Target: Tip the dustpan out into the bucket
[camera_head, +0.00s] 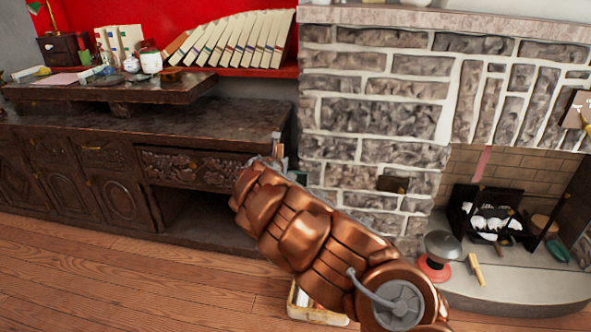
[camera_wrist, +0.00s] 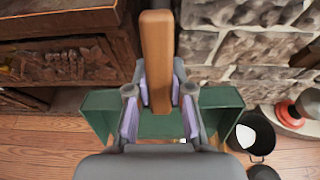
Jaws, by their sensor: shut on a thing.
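My gripper (camera_wrist: 158,108) is shut on the brown wooden handle of the dustpan (camera_wrist: 101,104). The dustpan is green and spreads out on both sides behind my fingers in the wrist view. A round black vessel, which looks like the bucket (camera_wrist: 263,130), stands to the right of the dustpan with a white patch inside. The dustpan overlaps its left edge in the picture; I cannot tell whether they touch.
A dark carved cabinet (camera_head: 100,165) stands at the left and a stone fireplace (camera_head: 370,115) at the right. A red-based thing with a grey top (camera_head: 437,262) and a wooden-handled tool (camera_head: 475,271) are on the hearth. A pale crate (camera_head: 318,316) is partly behind my arm.

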